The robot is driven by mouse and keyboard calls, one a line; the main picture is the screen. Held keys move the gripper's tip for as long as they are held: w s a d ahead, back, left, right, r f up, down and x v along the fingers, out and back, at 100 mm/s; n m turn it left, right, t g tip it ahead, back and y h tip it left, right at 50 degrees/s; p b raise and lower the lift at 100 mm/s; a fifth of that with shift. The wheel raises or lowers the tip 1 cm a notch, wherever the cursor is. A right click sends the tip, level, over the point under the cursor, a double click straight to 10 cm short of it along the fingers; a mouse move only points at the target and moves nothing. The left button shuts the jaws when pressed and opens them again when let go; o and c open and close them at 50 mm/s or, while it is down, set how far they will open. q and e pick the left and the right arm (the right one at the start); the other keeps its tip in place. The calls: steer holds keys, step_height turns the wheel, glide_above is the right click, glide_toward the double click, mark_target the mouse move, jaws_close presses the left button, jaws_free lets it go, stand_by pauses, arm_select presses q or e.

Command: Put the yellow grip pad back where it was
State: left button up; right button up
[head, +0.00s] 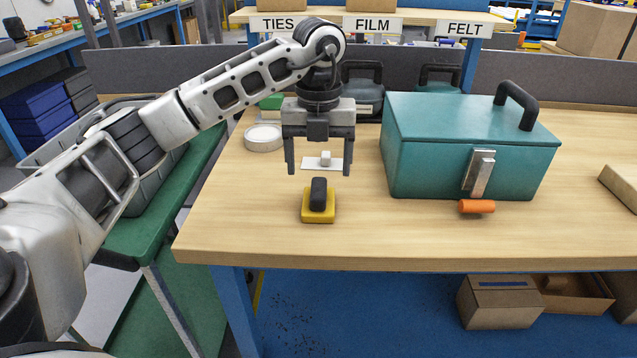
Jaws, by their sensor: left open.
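The yellow grip pad (319,207) with a black upright handle lies on the wooden table (290,240) near its front edge. My left gripper (319,172) is open and empty. Its two fingers point down above and a little behind the pad in the picture, apart from it. A small white plate with a pale knob (325,160) lies on the table behind the pad and shows between the fingers. My right gripper does not show.
A white round roll (263,138) and dark handled items are behind. Labelled shelves stand at the back. The front left tabletop is clear.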

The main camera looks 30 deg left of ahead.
mark_target(319, 188)
arm_select(q)
step_height(319, 188, up, 5)
steer(key=shift+r, duration=0.1)
stand_by(0.7)
